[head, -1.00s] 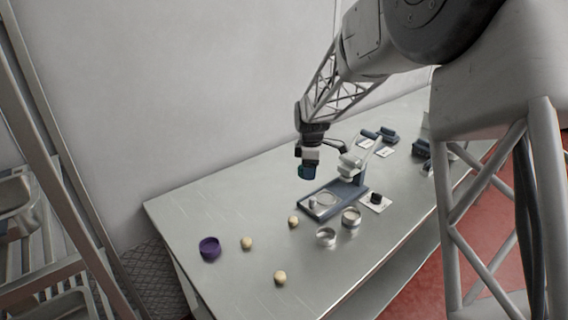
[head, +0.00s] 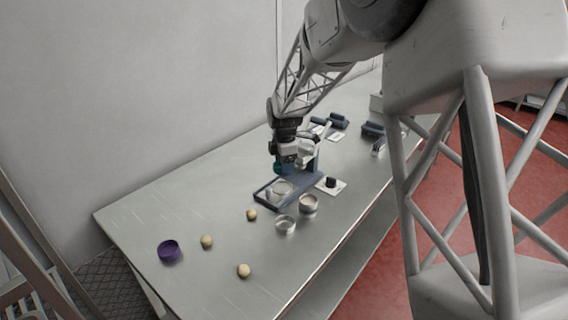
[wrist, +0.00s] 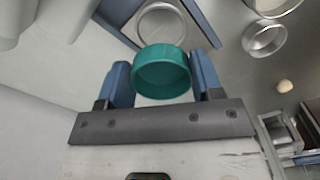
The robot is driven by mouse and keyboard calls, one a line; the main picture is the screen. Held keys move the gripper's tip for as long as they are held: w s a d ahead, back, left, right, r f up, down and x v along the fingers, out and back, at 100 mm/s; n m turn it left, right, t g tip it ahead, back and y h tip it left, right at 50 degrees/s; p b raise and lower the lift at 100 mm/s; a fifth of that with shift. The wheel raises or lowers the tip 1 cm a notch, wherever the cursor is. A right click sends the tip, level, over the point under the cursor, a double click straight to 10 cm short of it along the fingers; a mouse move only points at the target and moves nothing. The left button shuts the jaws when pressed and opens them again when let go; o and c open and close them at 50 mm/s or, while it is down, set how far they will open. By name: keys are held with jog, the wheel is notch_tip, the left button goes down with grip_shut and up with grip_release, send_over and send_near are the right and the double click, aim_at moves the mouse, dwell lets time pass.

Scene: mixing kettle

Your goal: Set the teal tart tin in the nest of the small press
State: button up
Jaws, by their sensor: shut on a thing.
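The teal tart tin (wrist: 161,78) is between the two blue fingers of my gripper (wrist: 160,85) in the wrist view, which is shut on it. In the head view the tin (head: 278,167) shows as a small teal patch under my gripper (head: 277,163), above the table. The small press (head: 284,189) has a dark blue base and a blue post, with a pale ring-shaped nest (head: 282,188). The nest (wrist: 162,20) also shows in the wrist view, just beyond the tin. The tin is apart from it; its exact height is hard to tell.
Two silver tins (head: 308,204) (head: 285,225) stand right beside the press base. A purple tin (head: 169,251) and several dough balls (head: 244,270) lie on the left and front of the steel table (head: 190,210). A white card with a dark knob (head: 331,183) lies right of the press.

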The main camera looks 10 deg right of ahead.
aim_at(284, 187)
jog(key=shift+f, duration=0.15)
jog(key=shift+f, duration=2.7)
jog(key=shift+f, duration=0.75)
dwell(0.4)
jog(key=o, duration=1.2)
jog(key=shift+c, duration=0.2)
jog(key=shift+r, duration=0.1)
jog(key=shift+r, duration=3.45)
